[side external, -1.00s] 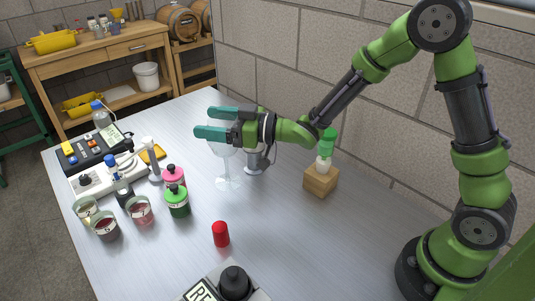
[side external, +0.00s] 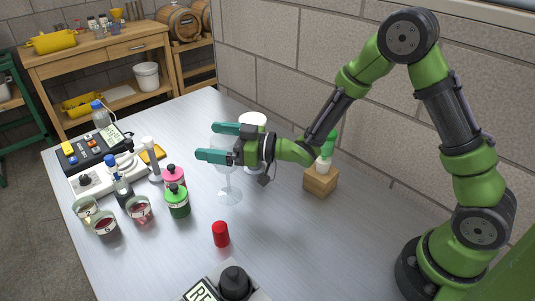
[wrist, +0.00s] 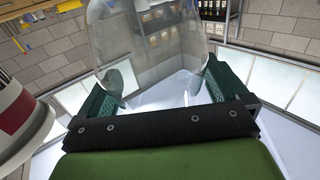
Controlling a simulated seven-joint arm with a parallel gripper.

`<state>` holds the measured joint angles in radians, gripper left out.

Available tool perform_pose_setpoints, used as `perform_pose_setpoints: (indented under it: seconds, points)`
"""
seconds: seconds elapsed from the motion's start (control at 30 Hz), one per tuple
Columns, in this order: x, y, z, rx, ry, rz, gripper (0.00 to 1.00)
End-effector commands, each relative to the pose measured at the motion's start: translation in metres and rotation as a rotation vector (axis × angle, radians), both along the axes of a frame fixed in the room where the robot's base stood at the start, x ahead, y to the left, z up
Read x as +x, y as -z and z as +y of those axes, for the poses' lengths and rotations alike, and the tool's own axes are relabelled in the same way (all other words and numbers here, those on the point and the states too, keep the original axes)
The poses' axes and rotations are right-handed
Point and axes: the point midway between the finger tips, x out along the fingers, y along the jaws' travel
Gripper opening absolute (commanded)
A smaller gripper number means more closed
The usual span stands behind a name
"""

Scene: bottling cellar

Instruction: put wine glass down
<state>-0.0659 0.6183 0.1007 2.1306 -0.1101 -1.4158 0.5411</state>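The clear wine glass stands upright in the side external view, with its stem and foot (side external: 230,193) showing below my gripper (side external: 212,143). Its bowl is between my two teal fingers, which press on its sides; the bowl (wrist: 150,45) also shows between the fingertips in the wrist view. My gripper is level and points left. The glass's foot is at or just above the grey table (side external: 285,240); I cannot tell whether it touches.
A pale-topped container (side external: 253,119) stands close behind my gripper. A wooden block (side external: 320,181) with a green-topped bottle is to the right. Pink (side external: 173,174) and green (side external: 178,202) bottles stand left, a red cylinder (side external: 221,234) in front. The table right of it is clear.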

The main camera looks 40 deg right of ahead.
Motion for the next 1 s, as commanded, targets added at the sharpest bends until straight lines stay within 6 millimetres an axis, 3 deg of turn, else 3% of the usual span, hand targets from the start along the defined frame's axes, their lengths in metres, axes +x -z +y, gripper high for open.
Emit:
perform_pose_setpoints:
  seconds: [0.27, 0.8, 1.0]
  points:
    - [-0.001, -0.004, -0.001, 0.000, 0.000, 0.000, 1.00]
    - [-0.083, -0.003, -0.061, 0.000, 0.004, 0.001, 1.00]
    - [-0.096, -0.003, -0.070, 0.001, 0.001, 0.001, 1.00]
